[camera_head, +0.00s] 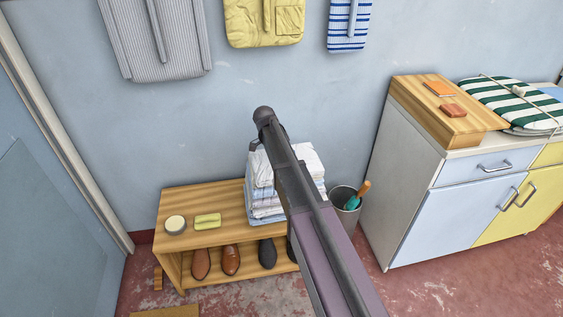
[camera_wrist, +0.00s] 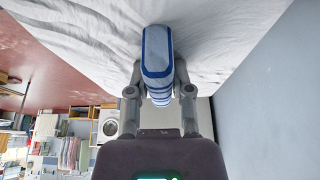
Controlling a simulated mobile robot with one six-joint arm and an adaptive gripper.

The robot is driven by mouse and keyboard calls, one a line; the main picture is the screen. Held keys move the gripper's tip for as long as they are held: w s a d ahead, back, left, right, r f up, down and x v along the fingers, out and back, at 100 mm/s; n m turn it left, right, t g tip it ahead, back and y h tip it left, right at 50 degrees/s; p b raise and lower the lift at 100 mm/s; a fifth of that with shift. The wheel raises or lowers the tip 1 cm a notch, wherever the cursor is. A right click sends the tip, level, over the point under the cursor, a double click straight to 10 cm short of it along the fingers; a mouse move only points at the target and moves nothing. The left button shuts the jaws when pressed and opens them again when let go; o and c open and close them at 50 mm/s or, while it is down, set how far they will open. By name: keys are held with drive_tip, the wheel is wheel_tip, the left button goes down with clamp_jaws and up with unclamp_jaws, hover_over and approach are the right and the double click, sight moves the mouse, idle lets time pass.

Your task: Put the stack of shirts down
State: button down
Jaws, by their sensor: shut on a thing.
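The stack of folded shirts (camera_head: 262,195), white and pale blue with some stripes, is at the right part of the low wooden bench (camera_head: 215,237). My arm crosses in front and hides its middle. Its lower edge appears at the bench top; I cannot tell whether it bears on the wood. In the wrist view, my gripper (camera_wrist: 158,85) has a finger on each side of a blue-and-white folded edge of the stack (camera_wrist: 156,52) and is shut on it. White cloth (camera_wrist: 90,35) fills much of that view. In the head view the fingers are mostly hidden.
A round tin (camera_head: 175,223) and a yellow-green sponge or brush (camera_head: 208,221) lie on the bench's left part. Shoes (camera_head: 231,260) stand on its lower shelf. A grey bin (camera_head: 343,205) stands right of the stack, before a cabinet (camera_head: 412,170). The wall is close behind.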

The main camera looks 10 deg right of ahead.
drive_tip(key=shift+w+a, duration=0.3)
drive_tip(key=shift+w, duration=0.3)
drive_tip(key=shift+f, duration=0.2)
drive_tip(key=shift+f+b, duration=1.6)
drive_tip(key=shift+b, duration=0.2)
drive_tip(key=shift+f, duration=0.15)
drive_tip(key=c, duration=0.5)
unclamp_jaws()
drive_tip(key=shift+r, duration=0.25)
drive_tip(key=shift+p+v, duration=1.1)
drive_tip(key=p+v, duration=0.9)
drive_tip(key=shift+a+r, duration=0.15)
drive_tip(key=shift+r, duration=0.15)
